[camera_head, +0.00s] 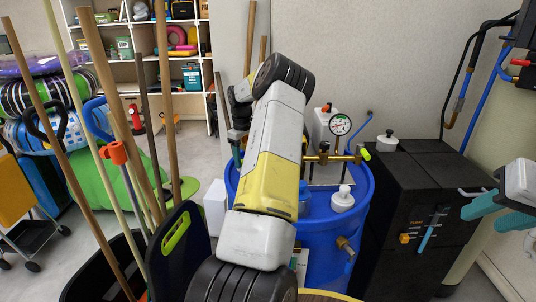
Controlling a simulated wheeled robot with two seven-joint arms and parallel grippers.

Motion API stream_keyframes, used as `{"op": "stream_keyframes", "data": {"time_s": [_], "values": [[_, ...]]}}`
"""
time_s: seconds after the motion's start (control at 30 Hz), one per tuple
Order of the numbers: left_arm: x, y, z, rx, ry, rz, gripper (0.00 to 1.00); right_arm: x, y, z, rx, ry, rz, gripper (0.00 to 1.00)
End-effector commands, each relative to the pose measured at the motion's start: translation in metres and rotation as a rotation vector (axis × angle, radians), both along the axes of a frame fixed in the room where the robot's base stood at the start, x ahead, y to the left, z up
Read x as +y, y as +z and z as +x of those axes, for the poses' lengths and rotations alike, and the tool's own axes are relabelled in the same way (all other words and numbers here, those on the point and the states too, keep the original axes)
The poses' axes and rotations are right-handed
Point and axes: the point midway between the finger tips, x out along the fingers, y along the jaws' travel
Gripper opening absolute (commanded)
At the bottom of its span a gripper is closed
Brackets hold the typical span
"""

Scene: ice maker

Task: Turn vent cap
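Two white knobbed caps are in view, and I cannot tell which is the vent cap. One white cap (343,199) sits on top of the blue barrel (330,250). The other white cap (387,141) sits on top of the black cabinet (405,182). My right gripper (480,219) is at the right edge, its teal fingers apart and nothing seen between them. It is right of the cabinet's front and apart from both caps. My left arm crosses the middle. Its gripper (237,150) is mostly hidden, with only a little teal showing left of the barrel.
A pressure gauge (340,125) with brass fittings stands above the barrel. The cabinet front has an orange valve (405,238) and a blue handle (426,235). Long wooden poles and a dark bin (100,270) crowd the left. Shelves (150,60) stand behind; some floor is clear.

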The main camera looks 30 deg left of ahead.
Motion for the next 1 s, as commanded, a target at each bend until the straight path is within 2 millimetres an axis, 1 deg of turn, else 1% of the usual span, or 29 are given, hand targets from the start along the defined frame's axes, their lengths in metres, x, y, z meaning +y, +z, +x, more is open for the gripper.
{"op": "stream_keyframes", "data": {"time_s": [0.17,0.27,0.3,0.37,0.43,0.77,1.0], "values": [[0.0,0.0,-0.0001,0.0,0.0,0.0,0.52,0.0,0.0,0.0,0.0,0.0,0.0,0.4],[0.0001,0.0002,-0.0001,0.0,0.0,0.0,0.34,0.0,0.0,0.0,0.0,0.0,0.0,0.4],[0.0001,0.0002,-0.0001,0.0,0.0,0.0,0.26,0.0,0.0,0.0,0.0,0.0,0.0,0.4],[0.0001,0.0003,-0.0001,0.0,0.0,0.0,0.15,0.0,0.0,0.0,0.0,0.0,0.0,0.4],[0.0001,0.0003,0.0,0.0,0.0,0.0,0.01,0.0,0.0,0.0,0.0,0.0,0.0,0.4],[0.0004,0.001,-0.0002,-0.001,-0.029,0.0,0.0,0.0,0.0,0.0,0.0,0.0,0.0,0.4],[0.0005,0.0012,-0.0002,-0.002,-0.153,0.0,0.0,0.0,0.0,0.0,0.0,0.0,0.0,0.4]]}}
